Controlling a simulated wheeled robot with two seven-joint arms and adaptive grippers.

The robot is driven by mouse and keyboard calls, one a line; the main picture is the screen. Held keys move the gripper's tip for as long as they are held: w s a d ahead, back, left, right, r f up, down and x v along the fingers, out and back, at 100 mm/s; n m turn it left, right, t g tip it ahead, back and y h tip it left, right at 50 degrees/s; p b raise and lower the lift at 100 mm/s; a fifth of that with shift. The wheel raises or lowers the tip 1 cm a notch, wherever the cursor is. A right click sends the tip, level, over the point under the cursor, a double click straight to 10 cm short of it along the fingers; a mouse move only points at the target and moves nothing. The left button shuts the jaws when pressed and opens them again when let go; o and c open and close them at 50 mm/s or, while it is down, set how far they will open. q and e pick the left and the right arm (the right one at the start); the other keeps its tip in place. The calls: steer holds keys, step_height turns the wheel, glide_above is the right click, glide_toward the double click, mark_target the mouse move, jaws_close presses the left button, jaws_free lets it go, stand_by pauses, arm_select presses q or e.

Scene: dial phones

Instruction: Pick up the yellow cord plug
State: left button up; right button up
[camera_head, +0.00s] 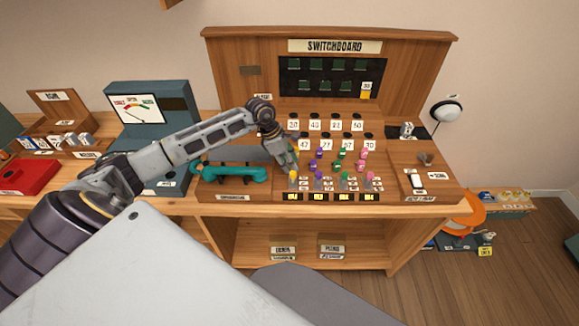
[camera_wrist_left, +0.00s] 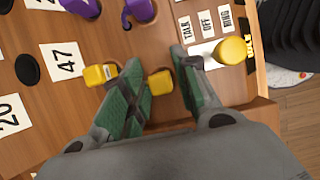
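My left gripper (camera_head: 285,156) reaches down over the leftmost column of the wooden switchboard desk and hides part of it. The left wrist view shows its two green-padded fingers (camera_wrist_left: 158,62) apart. A yellow plug (camera_wrist_left: 160,83) shows in the gap between them; I cannot tell whether either finger touches it. A second yellow plug (camera_wrist_left: 98,75) stands outside the left finger, near the "47" label. A round yellow knob (camera_wrist_left: 232,50) is beyond the right finger, by the talk/off/ring labels; it also shows in the head view (camera_head: 293,175). My right gripper is not in view.
Purple plugs (camera_head: 318,154), green plugs (camera_head: 339,156) and pink plugs (camera_head: 362,155) stand in columns to the right. A teal handset (camera_head: 228,172) lies left of the gripper. The switchboard's upright panel (camera_head: 410,75) rises behind. The front edge of the desk is close.

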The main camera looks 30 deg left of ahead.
arm_select(q)
steer(key=c, duration=0.5)
steer(key=shift+r+b, duration=0.4)
steer(key=shift+r, duration=4.6)
